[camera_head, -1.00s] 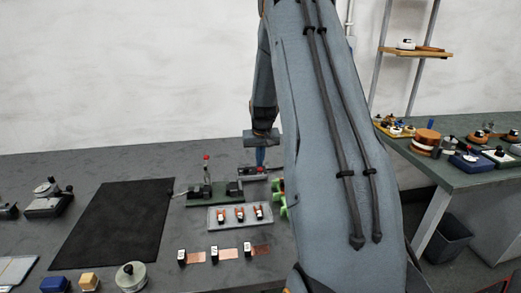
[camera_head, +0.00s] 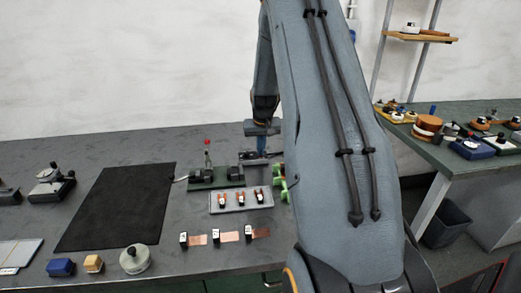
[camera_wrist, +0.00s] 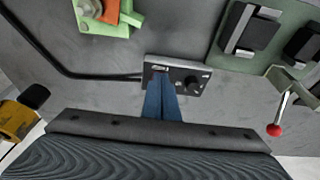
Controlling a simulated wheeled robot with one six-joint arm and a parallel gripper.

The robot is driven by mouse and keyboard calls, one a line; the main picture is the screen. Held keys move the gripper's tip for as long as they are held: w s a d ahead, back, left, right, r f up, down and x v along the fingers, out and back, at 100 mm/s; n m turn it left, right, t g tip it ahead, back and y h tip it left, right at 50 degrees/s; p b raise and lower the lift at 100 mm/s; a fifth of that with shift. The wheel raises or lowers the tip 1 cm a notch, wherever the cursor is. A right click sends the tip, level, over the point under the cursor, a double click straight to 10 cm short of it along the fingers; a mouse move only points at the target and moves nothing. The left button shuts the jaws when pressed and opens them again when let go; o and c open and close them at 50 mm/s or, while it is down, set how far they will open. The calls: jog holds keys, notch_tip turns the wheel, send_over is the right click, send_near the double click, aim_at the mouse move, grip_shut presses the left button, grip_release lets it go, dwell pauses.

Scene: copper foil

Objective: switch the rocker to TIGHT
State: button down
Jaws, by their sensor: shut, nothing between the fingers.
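A small dark grey control box (camera_wrist: 180,90) lies on the grey bench, with a black knob (camera_wrist: 193,82) and a small light rocker (camera_wrist: 160,68) on its top. The box shows small in the head view (camera_head: 252,155). My gripper (camera_wrist: 161,77) is shut and empty, its blue fingers pointing down at the box. The fingertips are right at the rocker in the wrist view and partly cover it. I cannot tell whether they touch it, nor which way the rocker is tipped. Its lettering is too small to read. The gripper also shows in the head view (camera_head: 261,145).
A green-based fixture with a red-knobbed lever (camera_wrist: 274,129) stands close beside the box. A green block with an orange piece (camera_wrist: 108,12) is on the other side. A black cable (camera_wrist: 85,75) runs to the box. A tray (camera_head: 240,209) stands in front.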

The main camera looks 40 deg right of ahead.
jog(key=shift+w+d+r, duration=0.25)
jog(key=shift+w+d, duration=0.1)
jog(key=shift+w, duration=0.3)
jog(key=shift+r, duration=0.15)
jog(key=shift+r, duration=0.3)
jog(key=p+v, duration=0.2)
jog(key=v, duration=0.2)
jog(key=shift+w, duration=0.15)
jog(key=s+b+v, duration=0.1)
jog(key=b+v, duration=0.2)
jog(key=v, duration=0.6)
jog(key=shift+s+a+f, duration=0.2)
jog(key=shift+s+a, duration=0.1)
jog(key=shift+s, duration=0.05)
